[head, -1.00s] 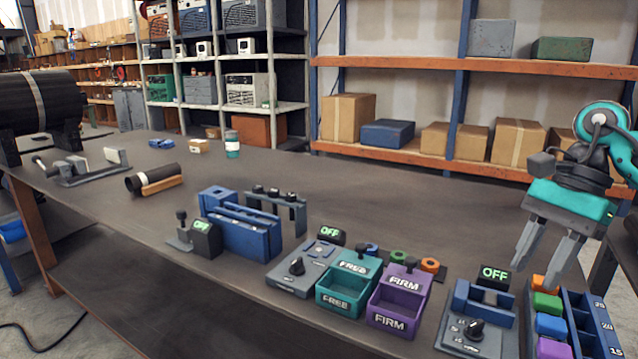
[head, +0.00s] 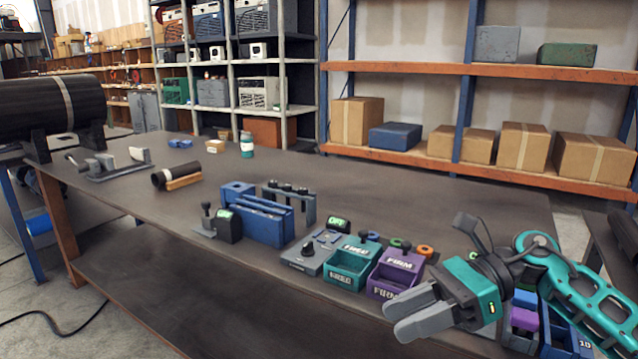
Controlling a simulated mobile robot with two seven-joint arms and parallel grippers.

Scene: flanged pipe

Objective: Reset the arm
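My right gripper (head: 393,320), with grey fingers and a teal body, comes in from the lower right. It hangs at the front of the bench, just right of and in front of the purple FIRM bin (head: 396,276). Its fingers point left and nothing shows between them; seen obliquely, their gap is unclear. The teal bin (head: 351,268) stands left of the purple one. My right arm hides most of the right-hand switch unit and part of the tray with coloured blocks (head: 525,318). My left gripper is out of view.
A blue holder (head: 262,220) and a grey switch box (head: 307,254) stand left of the bins. A short black pipe (head: 176,176) and a clamp fixture (head: 108,163) lie farther left. The bench middle (head: 400,200) is clear. Shelving (head: 480,165) stands behind.

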